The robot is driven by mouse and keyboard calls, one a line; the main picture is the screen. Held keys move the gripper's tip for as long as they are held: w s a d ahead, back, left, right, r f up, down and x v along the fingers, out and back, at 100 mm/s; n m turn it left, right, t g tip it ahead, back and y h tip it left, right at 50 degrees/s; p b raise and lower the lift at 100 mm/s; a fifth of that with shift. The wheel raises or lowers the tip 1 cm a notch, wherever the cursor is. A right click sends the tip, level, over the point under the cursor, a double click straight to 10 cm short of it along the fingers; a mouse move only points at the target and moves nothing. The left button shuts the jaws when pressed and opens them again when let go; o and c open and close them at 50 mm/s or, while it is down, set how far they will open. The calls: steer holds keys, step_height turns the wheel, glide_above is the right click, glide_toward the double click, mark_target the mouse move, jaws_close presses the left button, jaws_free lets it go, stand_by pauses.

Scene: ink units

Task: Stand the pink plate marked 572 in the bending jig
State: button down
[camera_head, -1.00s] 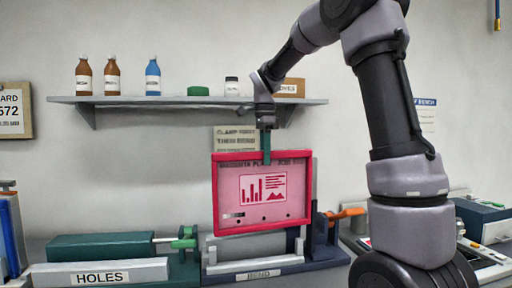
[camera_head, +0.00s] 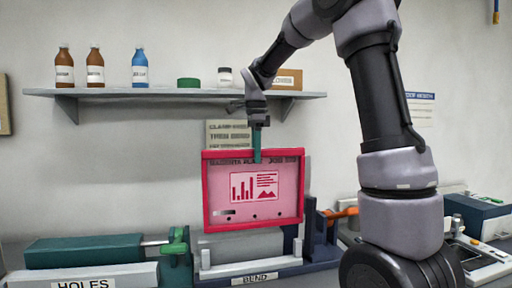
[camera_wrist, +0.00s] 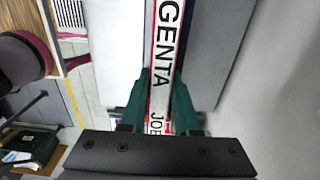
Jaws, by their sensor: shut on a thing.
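The pink plate (camera_head: 217,192) with a red frame hangs upright in the head view, its chart facing me. The wrist view shows its top edge (camera_wrist: 164,60) with the letters "GENTA" and "JOB"; the number is not readable there. My gripper (camera_head: 257,152) is shut on the plate's top edge, near the middle. Its green fingers (camera_wrist: 160,105) are on either side of that edge in the wrist view. The bending jig (camera_head: 225,272), labelled BEND, stands on the bench below and behind the plate's lower part. Whether the plate's lower edge touches the jig cannot be told.
Left of the jig is a HOLES unit (camera_head: 85,250) with a green handle. An orange handle (camera_head: 345,212) is at the jig's right. A shelf (camera_head: 180,93) with bottles, a green lid and a box runs above. A device (camera_head: 485,258) lies at the right.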

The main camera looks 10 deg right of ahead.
step_height(320, 180, down, 12)
steer(key=shift+f, duration=0.2)
stand_by(0.8)
steer(key=shift+f, duration=0.35)
stand_by(0.5)
steer(key=c, duration=0.6)
jaws_free()
steer(key=shift+o, duration=0.2)
step_height(320, 180, up, 11)
steer(key=shift+f, duration=0.1)
steer(key=shift+r, duration=2.5)
